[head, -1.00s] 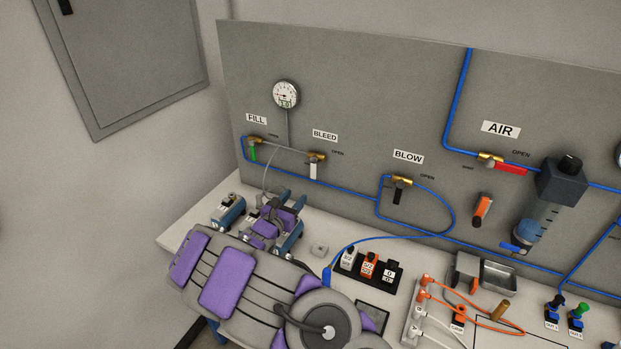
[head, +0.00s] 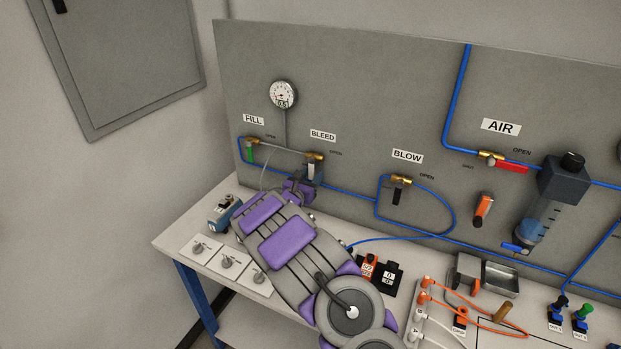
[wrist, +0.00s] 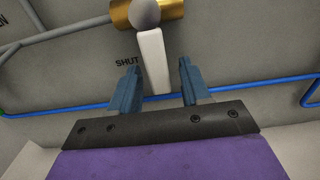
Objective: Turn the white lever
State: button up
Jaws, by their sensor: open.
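The white lever (wrist: 154,62) hangs straight down from a brass valve (wrist: 148,12) in the wrist view, its lower end by the word SHUT. In the head view the white lever (head: 311,172) shows under the BLEED label (head: 323,135), its lower part hidden by my gripper. My gripper (wrist: 157,85) is open, its two blue fingers pointing up at the panel. The lever's lower end lies between the fingertips in the picture, with a gap on each side. I cannot tell how deep it sits between them.
A green lever (head: 250,153) hangs at FILL to the left, and a black lever (head: 397,196) at BLOW to the right. A blue hose (wrist: 240,90) runs along the panel behind my fingers. A blue device (head: 224,213) and several small plates stand on the bench below.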

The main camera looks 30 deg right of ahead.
jog(key=shift+c, duration=0.5)
grip_shut()
